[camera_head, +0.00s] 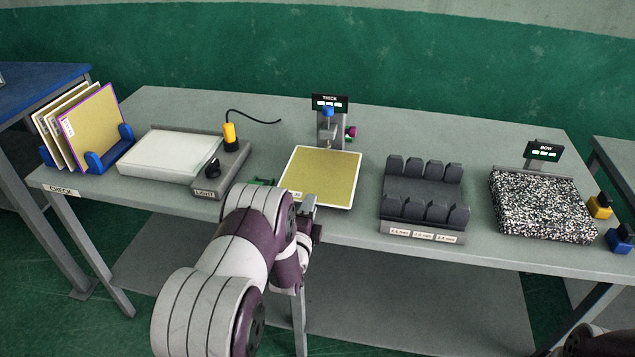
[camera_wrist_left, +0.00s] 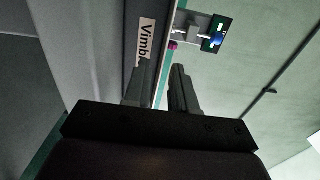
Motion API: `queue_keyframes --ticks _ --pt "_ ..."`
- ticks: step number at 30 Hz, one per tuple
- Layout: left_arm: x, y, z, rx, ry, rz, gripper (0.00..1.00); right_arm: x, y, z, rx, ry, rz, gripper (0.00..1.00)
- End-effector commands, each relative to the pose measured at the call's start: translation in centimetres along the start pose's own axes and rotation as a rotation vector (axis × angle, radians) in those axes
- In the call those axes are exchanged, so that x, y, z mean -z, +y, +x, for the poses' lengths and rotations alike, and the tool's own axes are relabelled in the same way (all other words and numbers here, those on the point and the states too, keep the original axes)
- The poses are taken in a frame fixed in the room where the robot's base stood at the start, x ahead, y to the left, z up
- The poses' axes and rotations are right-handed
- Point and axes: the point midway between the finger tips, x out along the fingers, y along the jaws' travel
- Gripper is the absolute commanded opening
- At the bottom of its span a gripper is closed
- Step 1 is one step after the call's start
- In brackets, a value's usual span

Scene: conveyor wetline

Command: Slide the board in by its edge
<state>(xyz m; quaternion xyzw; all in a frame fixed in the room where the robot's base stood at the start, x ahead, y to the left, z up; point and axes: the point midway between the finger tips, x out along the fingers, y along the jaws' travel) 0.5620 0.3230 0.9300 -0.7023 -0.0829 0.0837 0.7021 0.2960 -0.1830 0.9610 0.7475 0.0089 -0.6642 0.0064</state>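The board (camera_head: 322,178), yellow with a white border, lies flat at the middle of the bench. Its far edge is at the foot of the thickness gauge (camera_head: 328,132), which has a blue top knob and a "THICK" display. My left gripper (camera_head: 308,206) is at the board's near edge, low over the bench front. In the left wrist view its two fingers (camera_wrist_left: 160,90) stand apart with a narrow gap, and the gauge display (camera_wrist_left: 215,35) shows beyond them. I see no clear grip on the board. My right gripper is out of view.
A blue rack (camera_head: 95,163) with several boards stands at the left, beside a light box (camera_head: 168,154). A dark slotted rack (camera_head: 423,192) is right of the board, then a speckled block (camera_head: 542,206) with a "BOW" display (camera_head: 543,151).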

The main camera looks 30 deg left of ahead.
Motion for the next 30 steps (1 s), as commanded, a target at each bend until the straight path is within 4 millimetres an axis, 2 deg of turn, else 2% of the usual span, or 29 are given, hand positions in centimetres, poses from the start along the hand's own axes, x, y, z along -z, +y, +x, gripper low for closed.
queue_keyframes --ticks 12,22,23,25,30 --pt "0.0 -0.1 -3.3 0.001 0.0 0.0 0.26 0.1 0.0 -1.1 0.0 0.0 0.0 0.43" --pt "0.0 0.0 -3.9 0.001 0.0 0.0 0.26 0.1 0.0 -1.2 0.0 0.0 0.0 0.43" --pt "0.0 0.0 -3.9 0.001 0.0 0.0 0.32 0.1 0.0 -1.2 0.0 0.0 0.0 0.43" --pt "0.0 0.0 -3.9 0.001 0.0 0.0 0.55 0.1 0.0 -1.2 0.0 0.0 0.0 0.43" --pt "0.0 0.0 -3.9 0.001 0.0 0.0 0.55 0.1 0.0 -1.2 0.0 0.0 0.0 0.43"
